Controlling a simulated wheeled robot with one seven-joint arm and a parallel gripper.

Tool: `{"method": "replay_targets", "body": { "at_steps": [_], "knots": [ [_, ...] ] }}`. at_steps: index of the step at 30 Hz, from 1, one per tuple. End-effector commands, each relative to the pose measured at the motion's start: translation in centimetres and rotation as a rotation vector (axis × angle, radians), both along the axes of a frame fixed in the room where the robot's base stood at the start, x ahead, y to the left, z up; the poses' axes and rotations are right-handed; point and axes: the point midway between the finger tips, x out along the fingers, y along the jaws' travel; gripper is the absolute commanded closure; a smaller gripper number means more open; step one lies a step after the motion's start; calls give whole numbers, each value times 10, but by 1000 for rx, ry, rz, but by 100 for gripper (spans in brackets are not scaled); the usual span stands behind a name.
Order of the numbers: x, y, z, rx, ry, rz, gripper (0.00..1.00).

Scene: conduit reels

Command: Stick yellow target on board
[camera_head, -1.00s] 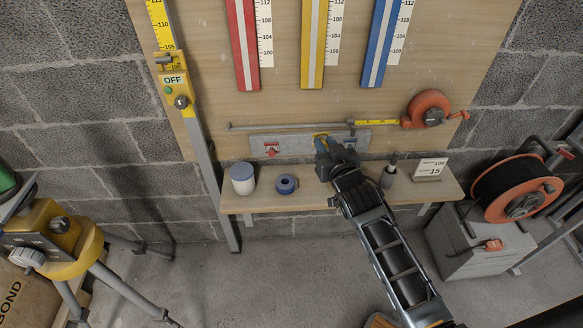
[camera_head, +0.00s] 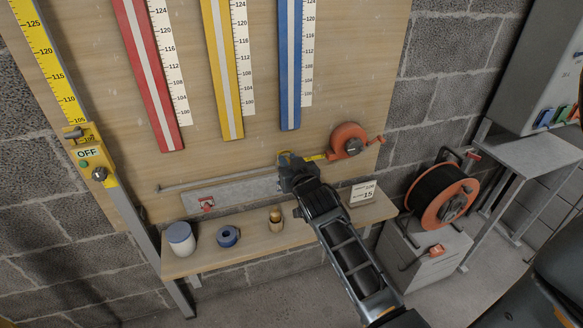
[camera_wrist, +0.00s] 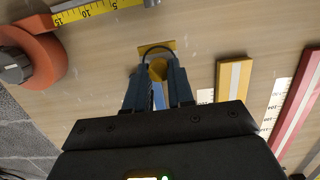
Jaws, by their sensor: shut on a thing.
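My gripper (camera_wrist: 158,88) is shut on the yellow target (camera_wrist: 157,49), a small yellow plate with a round knob between the fingers. In the head view my gripper (camera_head: 287,160) is in front of the wooden board (camera_head: 205,110), just left of the orange tape reel and below the blue strip. The target is mostly hidden there. I cannot tell if it touches the board. The board carries a red strip (camera_head: 148,75), a yellow strip (camera_head: 222,70) and a blue strip (camera_head: 290,65), each with a white scale beside it.
The orange tape reel (camera_head: 348,141) is close to my gripper's right. A grey plate (camera_head: 235,194) with a red target (camera_head: 207,204) is below left. The shelf holds a white jar (camera_head: 180,239), a blue roll (camera_head: 228,236), a small cup (camera_head: 276,219) and a number card (camera_head: 363,193).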

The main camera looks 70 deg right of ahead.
Motion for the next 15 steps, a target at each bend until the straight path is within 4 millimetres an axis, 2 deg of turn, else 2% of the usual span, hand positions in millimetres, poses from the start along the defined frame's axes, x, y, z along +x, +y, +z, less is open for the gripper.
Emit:
{"method": "replay_targets", "body": {
  "at_steps": [15],
  "knots": [
    [31, -36, 0, 0, -1, 0, 100]
  ]
}}
